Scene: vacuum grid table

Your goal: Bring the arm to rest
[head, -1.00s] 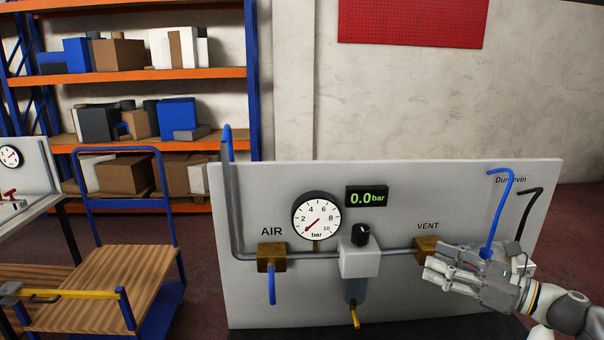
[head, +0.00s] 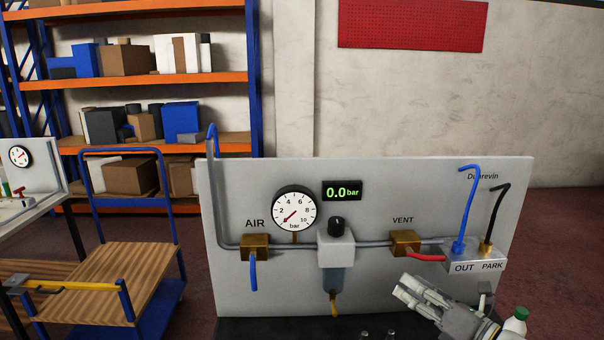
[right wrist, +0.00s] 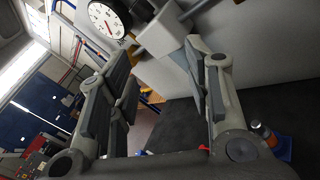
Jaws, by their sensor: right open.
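My right gripper (head: 408,296) is open and empty, low in front of the panel (head: 250,300), below the red VENT handle (head: 426,257). In the right wrist view its two fingers stand apart with nothing between them (right wrist: 160,80). The blue AIR handle (head: 253,274) points down, and the VENT handle points right. A blue hose (head: 467,210) stands in the OUT side of the fitting block (head: 476,258), and a black hose (head: 497,215) in the PARK side. The dial gauge (head: 294,211) and the display (head: 342,190) read about zero. My left gripper is out of view.
A regulator with a black knob (head: 336,224) sits mid-panel. A green-capped bottle (head: 516,321) is right beside my right arm. A blue cart (head: 105,285) stands to the left, and loaded shelves (head: 150,145) stand behind. The floor right of the panel looks clear.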

